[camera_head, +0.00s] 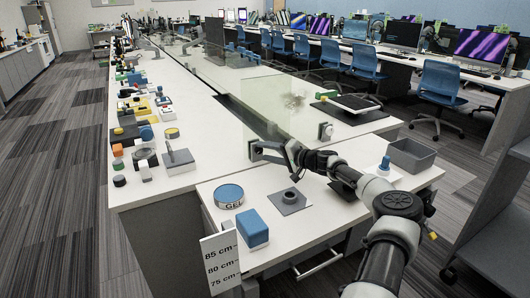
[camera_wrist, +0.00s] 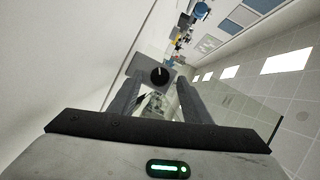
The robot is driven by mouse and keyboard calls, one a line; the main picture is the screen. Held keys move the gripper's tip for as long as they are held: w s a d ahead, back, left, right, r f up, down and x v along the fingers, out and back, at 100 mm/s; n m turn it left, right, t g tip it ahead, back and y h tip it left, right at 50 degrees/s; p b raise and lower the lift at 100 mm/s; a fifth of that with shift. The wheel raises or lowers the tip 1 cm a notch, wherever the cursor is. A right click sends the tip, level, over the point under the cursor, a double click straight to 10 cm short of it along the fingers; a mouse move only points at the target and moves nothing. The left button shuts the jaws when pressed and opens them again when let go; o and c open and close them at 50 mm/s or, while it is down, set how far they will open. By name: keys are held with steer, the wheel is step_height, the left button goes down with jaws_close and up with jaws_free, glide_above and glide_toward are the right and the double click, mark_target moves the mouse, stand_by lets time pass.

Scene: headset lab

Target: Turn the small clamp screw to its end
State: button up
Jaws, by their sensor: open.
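A round black knob (camera_wrist: 160,75) with a pale pointer line sits on a grey plate (camera_wrist: 146,64) in the wrist view. It looks like the clamp screw, though I cannot be sure. My gripper (camera_wrist: 161,82) is open, with one finger on each side of the knob in the picture. I cannot tell whether the fingers reach it; no contact shows. In the head view my gripper (camera_head: 274,150) is low over the table, close to the clear upright panel (camera_head: 285,100). The knob is not clear there.
The near table holds a blue round tin (camera_head: 228,194), a blue block (camera_head: 252,230), a grey block with a round boss (camera_head: 290,197) and a grey open bin (camera_head: 411,155). Another plate with a knob (camera_head: 326,131) stands behind my arm. Many small items crowd the left bench.

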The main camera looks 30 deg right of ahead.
steer(key=p+v, duration=0.2)
steer(key=v, duration=0.9)
steer(key=shift+s, duration=0.1)
